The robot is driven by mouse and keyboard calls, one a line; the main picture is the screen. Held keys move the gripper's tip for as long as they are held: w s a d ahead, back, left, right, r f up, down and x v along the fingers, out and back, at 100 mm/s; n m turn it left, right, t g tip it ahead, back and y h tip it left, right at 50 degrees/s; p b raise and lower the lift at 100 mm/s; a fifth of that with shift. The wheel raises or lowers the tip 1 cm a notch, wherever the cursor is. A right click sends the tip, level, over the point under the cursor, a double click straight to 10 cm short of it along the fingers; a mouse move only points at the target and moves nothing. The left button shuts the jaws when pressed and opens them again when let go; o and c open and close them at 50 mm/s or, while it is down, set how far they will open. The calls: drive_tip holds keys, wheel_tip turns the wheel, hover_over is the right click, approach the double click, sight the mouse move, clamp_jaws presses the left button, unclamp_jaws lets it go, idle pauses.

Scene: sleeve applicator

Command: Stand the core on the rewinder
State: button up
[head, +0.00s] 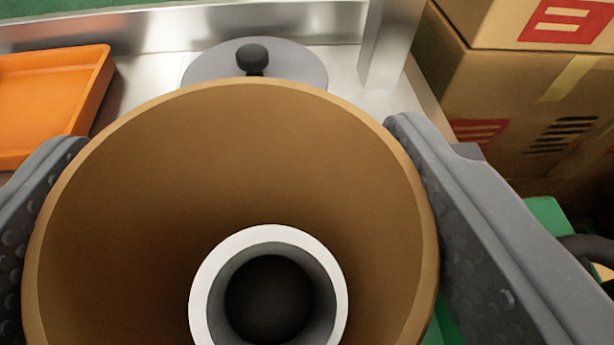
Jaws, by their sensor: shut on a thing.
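The core (130,190) is a wide brown tube that fills the lower middle of the head view, seen into its open end. Inside it shows a white ring (210,272) with a dark middle; I cannot tell whether it is part of the core. My gripper (236,135) is shut on the core, with one grey jaw against its left side and the other against its right. A grey disc (305,68) with a black knob at its middle, which looks like the rewinder, lies beyond the core. The core hides the disc's near part.
An orange tray (45,120) is at the left on the metal top. A metal post (388,45) stands right of the disc. Stacked cardboard boxes (500,95) fill the upper right. A metal rail (180,28) runs along the back.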

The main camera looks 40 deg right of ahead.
sight(258, 182)
wheel_tip(258, 182, down, 4)
drive_tip(key=shift+r+b, duration=0.25)
drive_tip(key=shift+b, duration=0.6)
drive_tip(key=shift+r, duration=0.1)
drive_tip(key=o, duration=1)
drive_tip(key=p+v, duration=0.3)
drive_tip(key=v, duration=0.9)
